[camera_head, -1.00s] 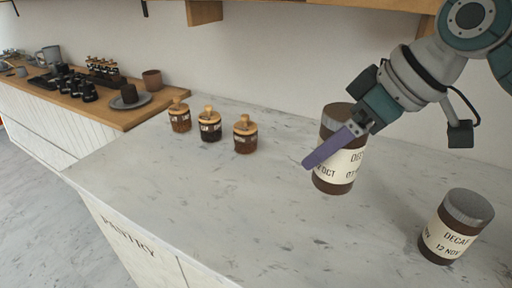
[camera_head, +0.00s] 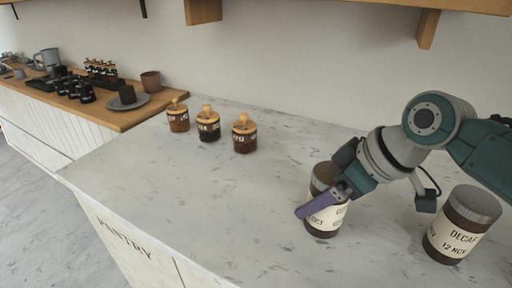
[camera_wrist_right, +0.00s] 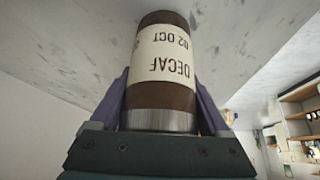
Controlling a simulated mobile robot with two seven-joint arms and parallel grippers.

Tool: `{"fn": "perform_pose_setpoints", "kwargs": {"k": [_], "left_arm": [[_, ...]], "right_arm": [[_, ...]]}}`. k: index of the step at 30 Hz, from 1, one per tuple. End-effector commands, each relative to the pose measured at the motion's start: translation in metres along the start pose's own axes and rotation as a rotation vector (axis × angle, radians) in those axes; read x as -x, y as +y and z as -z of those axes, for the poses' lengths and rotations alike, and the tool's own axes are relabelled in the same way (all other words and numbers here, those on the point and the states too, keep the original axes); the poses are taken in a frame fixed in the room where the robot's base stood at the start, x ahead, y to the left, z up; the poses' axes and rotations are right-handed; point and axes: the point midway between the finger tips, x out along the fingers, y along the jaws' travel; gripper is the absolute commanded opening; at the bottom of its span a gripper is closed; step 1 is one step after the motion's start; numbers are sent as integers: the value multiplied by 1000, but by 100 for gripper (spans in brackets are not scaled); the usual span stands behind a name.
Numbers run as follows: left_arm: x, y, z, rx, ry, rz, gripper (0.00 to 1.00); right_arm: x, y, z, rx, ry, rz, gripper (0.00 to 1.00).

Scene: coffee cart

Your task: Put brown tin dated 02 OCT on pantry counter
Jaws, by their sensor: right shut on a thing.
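The brown tin dated 02 OCT (camera_head: 324,222) has a cream label and is upright at the pantry counter (camera_head: 150,185). My right gripper (camera_head: 326,200) is shut on it, with a purple finger across its label. In the right wrist view the tin (camera_wrist_right: 165,65) shows "DECAF 02 OCT" upside down between the purple fingers (camera_wrist_right: 163,100). Its base looks on or very close to the marble top; I cannot tell which. A second brown tin (camera_head: 462,226), marked DECAF 12 NOV with a grey lid, stands to the right. My left gripper is not in view.
Three small jars with wooden lids (camera_head: 209,124) stand at the counter's back left. A wooden-topped counter (camera_head: 120,116) beyond holds cups and a plate (camera_head: 128,102). Bare marble lies left of the held tin. A shelf bracket (camera_head: 428,28) hangs above.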

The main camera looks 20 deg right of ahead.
Motion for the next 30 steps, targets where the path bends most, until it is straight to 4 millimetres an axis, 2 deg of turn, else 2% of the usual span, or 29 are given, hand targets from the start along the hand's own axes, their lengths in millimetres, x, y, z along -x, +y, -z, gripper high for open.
{"fn": "perform_pose_setpoints", "kwargs": {"k": [1,2,6,7,17,20,30], "left_arm": [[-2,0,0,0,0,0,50],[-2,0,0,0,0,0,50],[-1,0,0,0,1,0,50],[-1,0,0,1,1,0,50],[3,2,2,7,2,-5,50],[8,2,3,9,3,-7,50],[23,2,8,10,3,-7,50]], "right_arm": [[-2,0,-1,0,1,-1,3],[-2,0,-2,0,0,0,81],[-2,0,-1,0,0,0,97],[-2,0,-1,0,0,0,100],[5,1,1,0,0,-1,100],[20,1,1,1,0,-2,100],[94,1,1,4,-1,-3,100]]}}
